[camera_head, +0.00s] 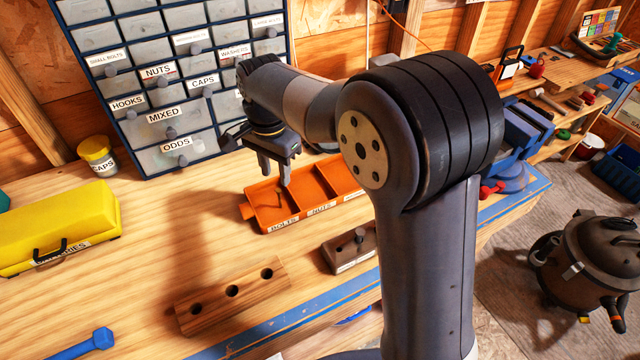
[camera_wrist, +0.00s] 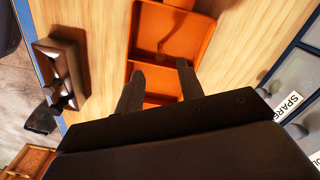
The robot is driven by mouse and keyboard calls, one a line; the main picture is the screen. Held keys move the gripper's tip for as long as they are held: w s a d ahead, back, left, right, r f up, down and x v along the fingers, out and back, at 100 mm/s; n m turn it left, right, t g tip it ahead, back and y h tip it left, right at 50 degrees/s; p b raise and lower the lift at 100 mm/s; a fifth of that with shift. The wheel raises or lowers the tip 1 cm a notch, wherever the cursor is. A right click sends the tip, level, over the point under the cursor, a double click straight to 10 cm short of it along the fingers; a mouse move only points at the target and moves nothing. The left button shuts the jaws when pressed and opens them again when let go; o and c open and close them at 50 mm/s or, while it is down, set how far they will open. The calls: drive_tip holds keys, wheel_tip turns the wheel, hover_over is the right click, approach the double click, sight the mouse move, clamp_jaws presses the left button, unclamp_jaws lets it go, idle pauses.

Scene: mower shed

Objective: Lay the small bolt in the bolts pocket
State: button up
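The orange tray (camera_head: 300,217) stands on the workbench, with pockets labelled BOLTS, NUTS and a third partly hidden by my arm. It also shows in the wrist view (camera_wrist: 205,45). A slender dark shape (camera_head: 279,197) lies low in the bolts pocket, at the left end. It shows brownish in the wrist view (camera_wrist: 165,38). It looks like the small bolt, but I cannot rule out a shadow. My gripper (camera_head: 276,176) is above the tray, pointing down. Its fingers (camera_wrist: 158,82) are apart, with nothing visible between them.
A small dark block with an upright knob (camera_head: 360,237) stands in front of the tray. The drawer cabinet (camera_head: 165,130) rises behind.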

wheel_tip(320, 180, up, 11)
idle(0.5)
drive_tip(key=shift+f, duration=0.25)
wheel_tip(320, 180, down, 10)
wheel_tip(320, 180, up, 5)
drive_tip(key=p, duration=0.4)
drive_tip(key=shift+p, duration=0.4)
drive_tip(key=shift+f, duration=0.15)
